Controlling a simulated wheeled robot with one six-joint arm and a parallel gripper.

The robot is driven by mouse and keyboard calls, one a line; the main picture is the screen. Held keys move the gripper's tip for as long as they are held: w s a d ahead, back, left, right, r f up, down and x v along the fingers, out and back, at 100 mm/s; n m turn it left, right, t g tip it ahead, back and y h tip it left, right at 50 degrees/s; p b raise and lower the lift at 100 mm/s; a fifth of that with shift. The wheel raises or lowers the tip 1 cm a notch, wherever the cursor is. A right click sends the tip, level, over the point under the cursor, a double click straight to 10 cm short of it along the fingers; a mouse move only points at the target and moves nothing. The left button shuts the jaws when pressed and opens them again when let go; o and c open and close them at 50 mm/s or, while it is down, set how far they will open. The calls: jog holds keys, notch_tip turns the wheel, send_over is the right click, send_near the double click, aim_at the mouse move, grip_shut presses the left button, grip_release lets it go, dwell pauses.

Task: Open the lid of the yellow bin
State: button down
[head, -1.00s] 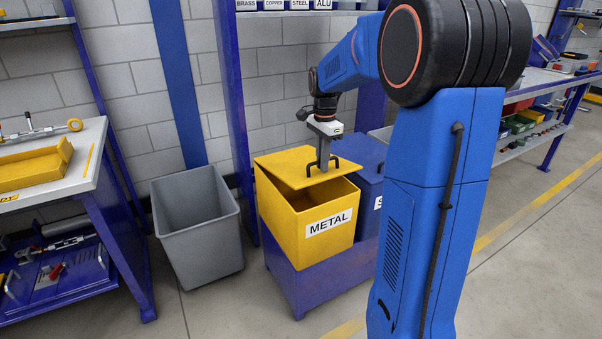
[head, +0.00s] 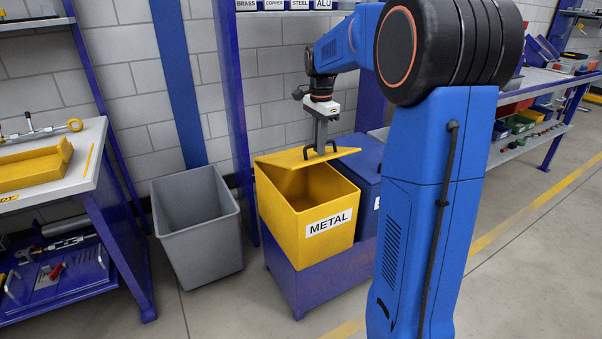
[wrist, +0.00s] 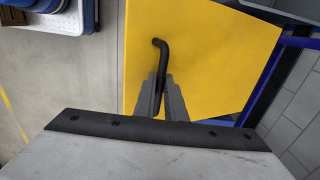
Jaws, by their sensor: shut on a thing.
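The yellow bin (head: 325,232) with the METAL label stands on a blue base. Its yellow lid (head: 278,158) is tilted up at the front, and a dark gap shows the bin's inside. The lid also fills the middle of the wrist view (wrist: 205,50). A black handle (wrist: 160,52) is fixed on the lid; in the head view it shows under the fingers. My gripper (head: 320,150) is shut on this handle from above. In the wrist view, the fingers (wrist: 160,95) close around the handle's near part, partly hiding it.
A blue bin (head: 362,160) stands right beside the yellow one. An open grey bin (head: 200,225) is on the floor to the left. Blue shelf uprights (head: 232,100) and the block wall are close behind. A workbench (head: 85,150) stands at the far left.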

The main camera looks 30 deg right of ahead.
jog(key=shift+w+r, duration=0.2)
jog(key=shift+r, duration=0.05)
jog(key=w+r, duration=0.3)
jog(key=r, duration=0.2)
jog(key=shift+w, duration=0.4)
dwell(0.7)
jog(key=shift+a+r, duration=0.1)
jog(key=shift+r, duration=0.1)
jog(key=w+r, duration=0.4)
jog(key=shift+w+r, duration=0.2)
jog(key=shift+w, duration=0.2)
dwell(0.6)
jog(key=shift+a, duration=0.1)
jog(key=w+r, duration=0.3)
jog(key=w, duration=0.2)
jog(key=shift+w+r, duration=0.3)
dwell(0.8)
